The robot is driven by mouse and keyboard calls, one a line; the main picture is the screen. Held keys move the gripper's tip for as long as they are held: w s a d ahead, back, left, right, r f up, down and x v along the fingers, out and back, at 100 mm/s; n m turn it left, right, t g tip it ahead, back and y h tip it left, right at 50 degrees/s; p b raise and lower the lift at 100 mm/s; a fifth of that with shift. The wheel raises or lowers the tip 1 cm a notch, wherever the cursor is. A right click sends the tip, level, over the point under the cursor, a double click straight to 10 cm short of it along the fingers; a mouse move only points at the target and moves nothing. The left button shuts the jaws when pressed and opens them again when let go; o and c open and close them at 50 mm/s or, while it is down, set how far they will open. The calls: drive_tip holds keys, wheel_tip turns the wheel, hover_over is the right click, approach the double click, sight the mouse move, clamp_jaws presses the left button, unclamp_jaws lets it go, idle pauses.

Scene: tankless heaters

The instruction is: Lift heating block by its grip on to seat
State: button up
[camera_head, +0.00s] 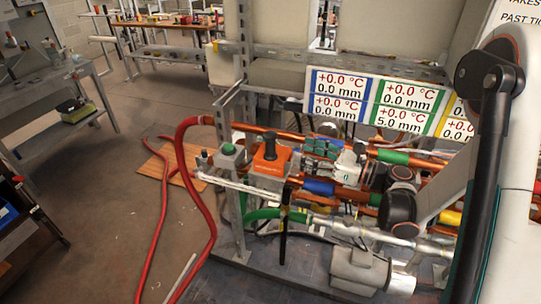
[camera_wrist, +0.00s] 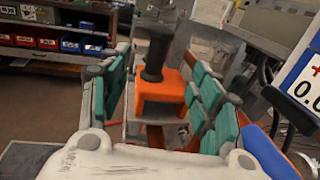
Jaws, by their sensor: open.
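The heating block (camera_head: 268,165) is an orange block with an upright black grip (camera_head: 270,146) on top. It stands upright on the pipe rig. My gripper (camera_head: 318,147), with green finger pads, is open and empty to the right of the block, apart from it. In the wrist view the block (camera_wrist: 160,98) and its black grip (camera_wrist: 157,52) show ahead, in line with the gap between the fingers. I cannot make out for certain which part is the seat.
Orange and silver pipes crowd the rig below my gripper. A grey box with a green button (camera_head: 228,150) stands just left of the block. Red hoses (camera_head: 185,142) run across the floor. A display board (camera_head: 385,100) stands behind. Open floor lies left.

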sight(270, 142)
drive_tip(key=b+x, duration=0.1)
drive_tip(key=x, duration=0.5)
drive_tip(key=shift+w+a, duration=0.2)
drive_tip(key=shift+a, duration=0.15)
drive_tip(key=b+x, duration=0.1)
drive_tip(key=x, duration=0.4)
drive_tip(key=shift+s+a+f+b, duration=0.1)
drive_tip(key=shift+b, duration=0.2)
clamp_jaws()
